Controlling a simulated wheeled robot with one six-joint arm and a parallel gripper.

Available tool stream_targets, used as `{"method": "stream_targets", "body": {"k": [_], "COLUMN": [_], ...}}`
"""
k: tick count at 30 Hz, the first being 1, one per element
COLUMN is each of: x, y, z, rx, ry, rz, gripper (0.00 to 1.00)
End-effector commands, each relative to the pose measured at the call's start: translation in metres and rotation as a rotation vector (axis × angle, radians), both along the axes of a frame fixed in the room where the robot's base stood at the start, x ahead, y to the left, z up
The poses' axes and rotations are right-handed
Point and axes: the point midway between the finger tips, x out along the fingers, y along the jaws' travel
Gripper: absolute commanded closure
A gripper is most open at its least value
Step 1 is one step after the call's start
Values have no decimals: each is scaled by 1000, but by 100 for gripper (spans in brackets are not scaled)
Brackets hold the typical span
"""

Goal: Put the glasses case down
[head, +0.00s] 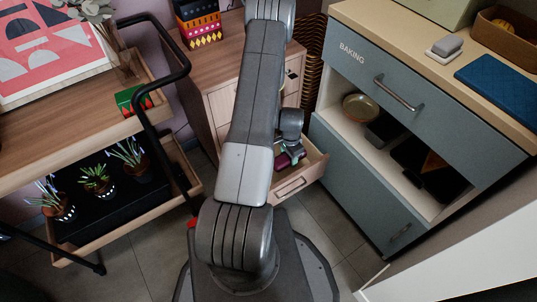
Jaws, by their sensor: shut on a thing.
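A small dark magenta case (283,161), which looks like the glasses case, shows beside my arm near the centre of the head view. My gripper (291,155) is shut on it. Both are over or inside the open lower drawer (294,186) of the wooden cabinet. I cannot tell whether the case touches the drawer floor. My arm hides part of the case and the left side of the drawer.
A blue-grey cabinet labelled BAKING (355,55) stands close to the right of the drawer, with an open shelf holding a bowl (361,108). A wooden trolley with potted plants (97,180) stands left. A wicker basket (313,50) is behind.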

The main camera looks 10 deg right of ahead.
Motion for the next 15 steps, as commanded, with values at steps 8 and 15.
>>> {"method": "stream_targets", "body": {"k": [8,15], "x": [-1,-1], "y": [0,0], "z": [-52,-72], "rx": [1,1], "ry": [1,1], "rz": [-3,-2], "gripper": [71,71]}}
